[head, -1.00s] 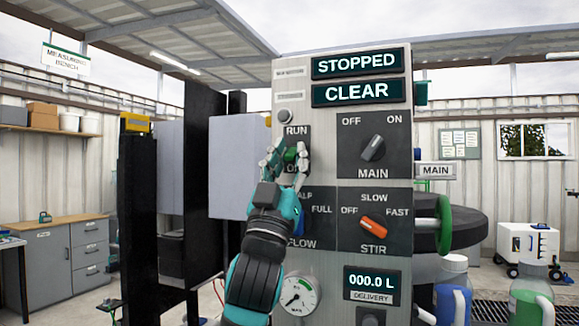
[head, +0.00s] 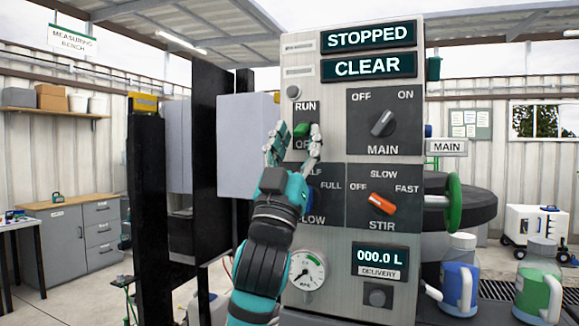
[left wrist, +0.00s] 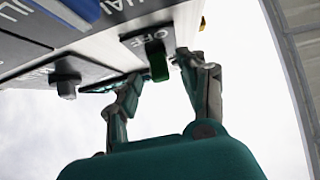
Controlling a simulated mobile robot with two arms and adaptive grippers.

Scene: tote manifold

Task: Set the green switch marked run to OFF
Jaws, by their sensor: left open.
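The green switch (head: 301,129) sits on a dark plate at the upper left of the control panel (head: 335,235), between the RUN and OFF labels. The gripper partly hides the OFF label, and I cannot tell for sure which way the switch is tipped. My left gripper (head: 294,146) is open and empty just in front of the switch, one finger to each side. In the left wrist view the green switch (left wrist: 157,62) stands out from its plate near the OFF lettering, between the spread fingers of my left gripper (left wrist: 156,75). My right gripper is not seen.
The displays read STOPPED (head: 367,37) and CLEAR (head: 367,66). The black MAIN knob (head: 382,124) and orange STIR knob (head: 382,205) are to the right. A blue FLOW knob is partly hidden behind my arm. A pressure gauge (head: 306,271) sits below.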

